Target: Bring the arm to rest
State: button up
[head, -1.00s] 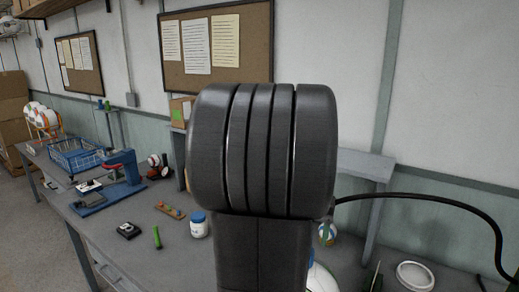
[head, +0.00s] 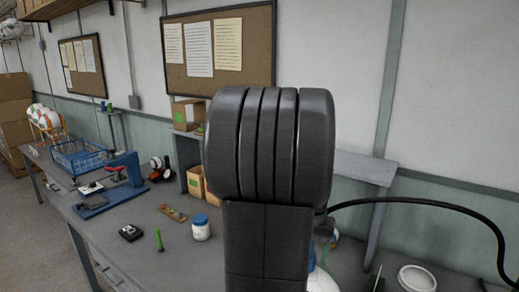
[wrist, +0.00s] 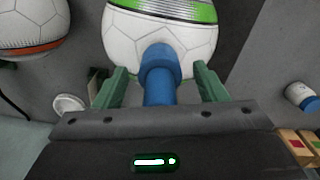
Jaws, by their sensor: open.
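My arm (head: 268,150) stands upright in the middle of the head view and hides part of the bench behind it. My gripper (wrist: 160,70) shows in the wrist view with its two green fingers apart. A blue cylindrical piece (wrist: 160,75) lies between the fingers, with clear space on each side. Just beyond it is a white ball with green and black bands (wrist: 165,30); whether the blue piece touches the ball I cannot tell. The gripper itself is hidden in the head view.
The bench (head: 135,225) holds a blue press-like device (head: 115,185), a blue wire basket (head: 80,157), a white jar with blue lid (head: 200,228) and a green marker-like item (head: 159,240). A second ball (wrist: 30,25) is at upper left in the wrist view. A black cable hangs at right.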

notch_tip(320, 180, up, 12)
jog(key=shift+r+b, duration=0.25)
jog(key=shift+b, duration=0.1)
notch_tip(320, 180, down, 13)
jog(key=shift+p, duration=0.55)
notch_tip(320, 180, up, 4)
jog(key=p, duration=0.3)
jog(key=shift+r, duration=0.25)
jog(key=shift+f+b, duration=0.35)
jog(key=shift+b, duration=0.35)
jog(key=shift+r+p, duration=0.45)
jog(key=shift+r, duration=0.2)
